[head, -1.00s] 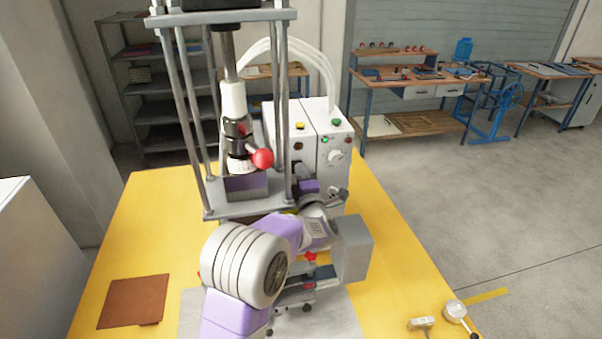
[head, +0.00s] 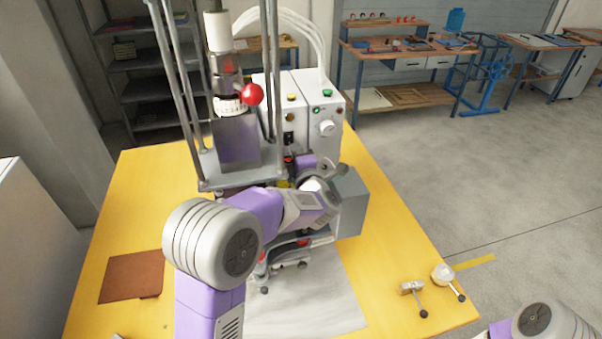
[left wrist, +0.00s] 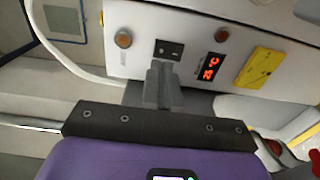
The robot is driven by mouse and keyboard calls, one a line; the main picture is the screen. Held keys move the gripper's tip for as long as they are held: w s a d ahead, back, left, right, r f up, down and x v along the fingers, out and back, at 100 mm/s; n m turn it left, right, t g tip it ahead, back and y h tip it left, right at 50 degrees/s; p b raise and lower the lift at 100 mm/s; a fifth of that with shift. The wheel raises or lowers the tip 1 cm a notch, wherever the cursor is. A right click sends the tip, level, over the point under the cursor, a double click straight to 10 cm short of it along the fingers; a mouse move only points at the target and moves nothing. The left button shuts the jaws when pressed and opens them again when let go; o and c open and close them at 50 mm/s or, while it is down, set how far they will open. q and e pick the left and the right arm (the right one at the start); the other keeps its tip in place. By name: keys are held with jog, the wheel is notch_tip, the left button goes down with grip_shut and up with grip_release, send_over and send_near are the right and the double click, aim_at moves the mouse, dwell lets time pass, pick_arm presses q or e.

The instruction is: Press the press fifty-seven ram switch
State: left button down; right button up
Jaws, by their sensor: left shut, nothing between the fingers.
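A small black rocker switch (left wrist: 169,50) sits on the white control box, between two round orange-brown lamps or buttons in the left wrist view. It also shows in the head view (head: 289,138). I cannot read any press number beside it. My left gripper (left wrist: 164,72) is shut and empty, its fingertips just below the switch in the left wrist view. I cannot tell whether they touch the panel. In the head view the gripper's fingers are largely hidden, low in front of the control box (head: 273,95). My right gripper is out of view; only part of my right arm shows.
The press frame, with a red ball handle (head: 252,94), stands left of the control box. A red display (left wrist: 211,66) and yellow plate (left wrist: 260,66) are right of the switch. A brown mat (head: 131,277) and a small mallet-like tool (head: 412,289) lie on the yellow table (head: 400,240).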

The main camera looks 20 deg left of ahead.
pick_arm(q)
jog(key=v, duration=0.8)
jog(key=shift+d, duration=0.25)
jog(key=shift+s, duration=0.1)
